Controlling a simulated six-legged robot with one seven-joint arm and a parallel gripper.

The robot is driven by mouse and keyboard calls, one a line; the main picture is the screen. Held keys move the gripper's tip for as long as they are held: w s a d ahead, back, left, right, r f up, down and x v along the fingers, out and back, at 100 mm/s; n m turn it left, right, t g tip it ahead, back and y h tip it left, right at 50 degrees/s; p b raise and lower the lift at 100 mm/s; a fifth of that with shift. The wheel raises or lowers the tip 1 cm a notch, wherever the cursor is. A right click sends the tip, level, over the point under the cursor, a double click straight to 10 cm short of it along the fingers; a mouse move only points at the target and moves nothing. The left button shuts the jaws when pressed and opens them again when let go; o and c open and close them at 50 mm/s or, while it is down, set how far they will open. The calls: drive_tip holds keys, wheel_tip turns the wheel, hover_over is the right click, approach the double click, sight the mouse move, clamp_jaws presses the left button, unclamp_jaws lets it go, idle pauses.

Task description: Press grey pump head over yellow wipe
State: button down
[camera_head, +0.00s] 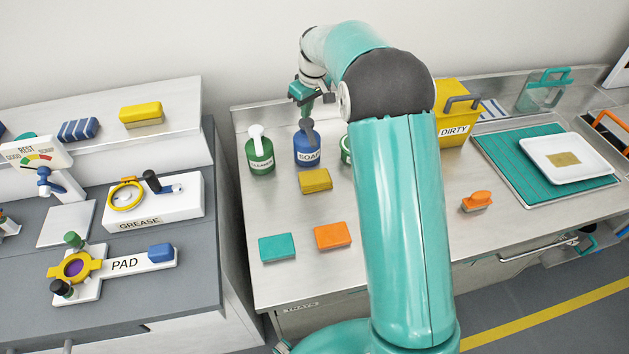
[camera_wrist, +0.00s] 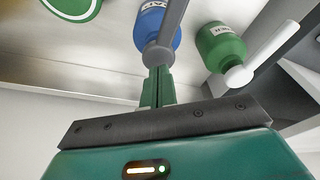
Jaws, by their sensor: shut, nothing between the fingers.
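The grey pump head (camera_head: 308,127) sits on the blue soap bottle (camera_head: 307,154), which stands upright on the steel counter. The yellow wipe (camera_head: 315,181) lies flat on the counter just in front of that bottle. My gripper (camera_head: 306,112) is shut and empty, pointing down right above the pump head. In the wrist view, my shut fingers (camera_wrist: 159,75) line up with the grey pump head (camera_wrist: 168,35), and the blue bottle (camera_wrist: 150,20) shows behind it. I cannot tell whether the fingertips touch the pump. The yellow wipe is not seen in the wrist view.
A green bottle with a white pump (camera_head: 260,155) stands left of the soap. Another green container (camera_head: 346,150) is partly hidden by my arm. Teal (camera_head: 277,247) and orange (camera_head: 332,236) pads lie in front. A yellow DIRTY bin (camera_head: 455,112) stands right.

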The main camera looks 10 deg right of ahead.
drive_tip(key=shift+f, duration=1.4)
drive_tip(key=shift+r, duration=1.5)
drive_tip(key=shift+r, duration=0.1)
drive_tip(key=shift+r, duration=2.9)
